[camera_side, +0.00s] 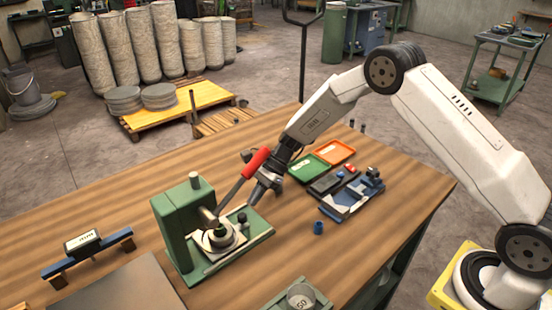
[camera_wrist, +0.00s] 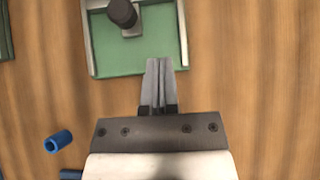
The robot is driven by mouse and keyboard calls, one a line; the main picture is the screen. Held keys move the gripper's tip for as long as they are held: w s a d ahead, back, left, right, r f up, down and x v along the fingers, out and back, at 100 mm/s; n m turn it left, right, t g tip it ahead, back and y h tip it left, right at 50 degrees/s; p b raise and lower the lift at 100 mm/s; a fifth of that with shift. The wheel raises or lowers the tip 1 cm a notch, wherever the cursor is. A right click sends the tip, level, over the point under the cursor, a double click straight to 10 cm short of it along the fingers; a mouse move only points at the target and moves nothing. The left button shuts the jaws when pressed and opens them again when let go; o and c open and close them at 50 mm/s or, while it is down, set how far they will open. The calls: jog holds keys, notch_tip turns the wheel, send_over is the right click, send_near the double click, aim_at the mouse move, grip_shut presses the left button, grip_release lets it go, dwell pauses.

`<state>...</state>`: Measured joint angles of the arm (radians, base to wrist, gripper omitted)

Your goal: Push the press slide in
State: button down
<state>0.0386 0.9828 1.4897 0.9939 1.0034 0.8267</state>
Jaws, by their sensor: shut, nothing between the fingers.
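The green press (camera_side: 180,232) stands on the wooden bench, with a lever ending in a red handle (camera_side: 256,162). Its slide lies low in front, a green plate with a pale rim (camera_side: 262,236) and an upright black knob (camera_side: 242,218). In the wrist view the slide (camera_wrist: 150,50) is at the top, with its black knob (camera_wrist: 122,12) near the top edge. My gripper (camera_side: 256,194) is shut and empty at the slide's outer end. In the wrist view my fingertips (camera_wrist: 160,60) overlap the slide's near edge. I cannot tell whether they touch it.
Green (camera_side: 308,168) and orange (camera_side: 334,152) trays and a blue fixture (camera_side: 350,197) lie behind the gripper. A block on a blue stand (camera_side: 86,250) is at left.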

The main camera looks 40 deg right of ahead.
aim_at(226, 223)
jog(key=x, duration=0.2)
jog(key=shift+a+f, duration=0.3)
jog(key=shift+a+r, duration=0.15)
jog(key=shift+a, duration=1.75)
jog(key=shift+a, duration=0.1)
jog(key=shift+a, duration=1.75)
jog(key=shift+d, duration=0.15)
